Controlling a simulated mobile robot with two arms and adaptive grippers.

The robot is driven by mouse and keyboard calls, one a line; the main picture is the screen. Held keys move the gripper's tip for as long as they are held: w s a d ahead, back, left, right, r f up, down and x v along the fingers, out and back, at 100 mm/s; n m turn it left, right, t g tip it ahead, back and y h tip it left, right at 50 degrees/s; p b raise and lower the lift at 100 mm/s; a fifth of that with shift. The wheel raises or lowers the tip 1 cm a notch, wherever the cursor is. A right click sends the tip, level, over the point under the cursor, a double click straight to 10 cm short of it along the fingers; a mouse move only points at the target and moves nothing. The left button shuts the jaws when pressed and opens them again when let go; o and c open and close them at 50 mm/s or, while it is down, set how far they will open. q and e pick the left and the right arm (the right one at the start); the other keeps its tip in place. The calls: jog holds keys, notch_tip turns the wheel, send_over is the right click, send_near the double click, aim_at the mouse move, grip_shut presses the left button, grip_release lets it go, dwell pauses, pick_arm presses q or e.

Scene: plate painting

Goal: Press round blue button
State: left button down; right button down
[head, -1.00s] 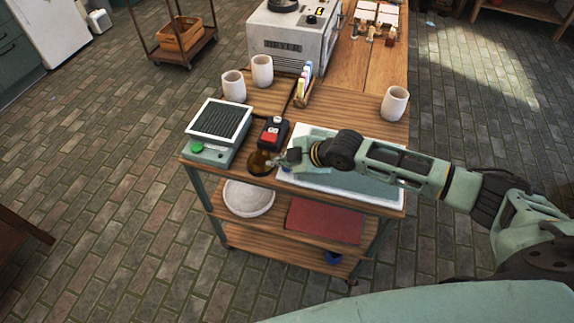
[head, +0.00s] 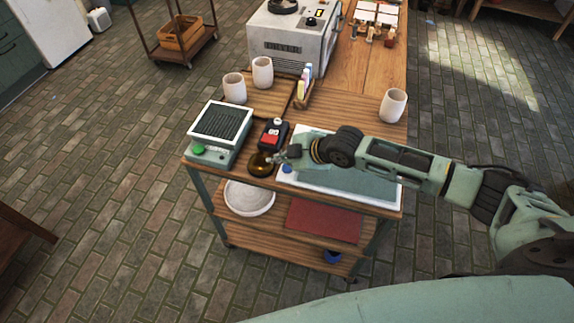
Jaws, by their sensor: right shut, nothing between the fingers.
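The round blue button (head: 287,169) shows as a small blue spot at the left front corner of a white-framed panel (head: 340,192) on the wooden cart. My right arm reaches in from the right, over the panel, and covers much of it. My right gripper (head: 274,158) is shut and empty. Its tip is just up and left of the blue button in the picture, near a brown round dish. Whether the gripper touches anything there is hard to tell. My left gripper is not in view.
A grey box with a green button (head: 198,149) stands at the cart's left. A black box with a red switch (head: 271,137) is beside it. The brown dish (head: 260,167) sits at the front edge. White cups (head: 393,106) and a marker holder (head: 303,92) stand farther back.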

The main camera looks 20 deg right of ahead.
notch_tip(320, 180, up, 6)
jog(key=p, duration=0.4)
jog(key=shift+f, duration=0.25)
